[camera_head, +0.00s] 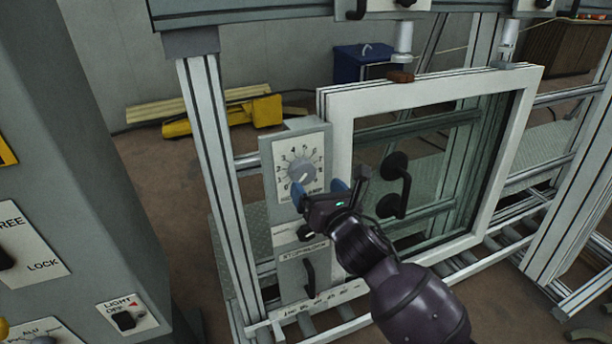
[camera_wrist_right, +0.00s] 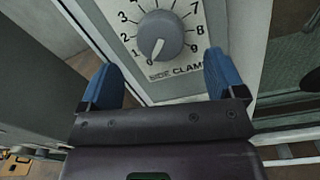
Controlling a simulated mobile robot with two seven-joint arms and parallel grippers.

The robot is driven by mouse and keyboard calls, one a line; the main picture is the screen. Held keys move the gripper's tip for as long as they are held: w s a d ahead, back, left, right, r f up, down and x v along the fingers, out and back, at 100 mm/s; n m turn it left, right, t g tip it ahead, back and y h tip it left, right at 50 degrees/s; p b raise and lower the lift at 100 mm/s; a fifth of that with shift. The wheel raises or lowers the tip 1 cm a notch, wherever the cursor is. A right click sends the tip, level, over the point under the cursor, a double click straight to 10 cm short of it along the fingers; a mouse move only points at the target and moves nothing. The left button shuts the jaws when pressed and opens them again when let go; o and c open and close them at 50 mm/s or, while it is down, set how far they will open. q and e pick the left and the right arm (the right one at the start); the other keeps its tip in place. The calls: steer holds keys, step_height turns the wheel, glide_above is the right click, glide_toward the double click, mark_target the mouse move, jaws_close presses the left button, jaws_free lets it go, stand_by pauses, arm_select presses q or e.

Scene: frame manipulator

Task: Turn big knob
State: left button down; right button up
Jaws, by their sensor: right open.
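The big knob (camera_head: 301,172) is a grey round dial on a white numbered plate labelled SIDE CLAMP, on a grey control panel beside the white window frame. In the right wrist view the knob (camera_wrist_right: 160,36) shows at the top centre, its light pointer near 0. My right gripper (camera_head: 325,190) is open, just below the knob in the head view. In the right wrist view its blue fingertips (camera_wrist_right: 164,80) are spread apart, and the knob lies beyond them, between their lines. Nothing is between the fingers. My left gripper is not in view.
The white window frame (camera_head: 335,150) with a black handle (camera_head: 394,185) stands right of the panel. A black lever (camera_head: 309,277) is lower on the panel. A grey cabinet (camera_head: 60,130) with switches stands at left.

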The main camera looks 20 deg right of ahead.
mark_target(305, 174)
steer(key=w, duration=0.4)
steer(key=shift+a+f+b, duration=0.15)
steer(key=shift+a+b, duration=0.05)
steer(key=shift+b, duration=0.15)
steer(key=shift+w, duration=0.8)
steer(key=shift+c, duration=0.4)
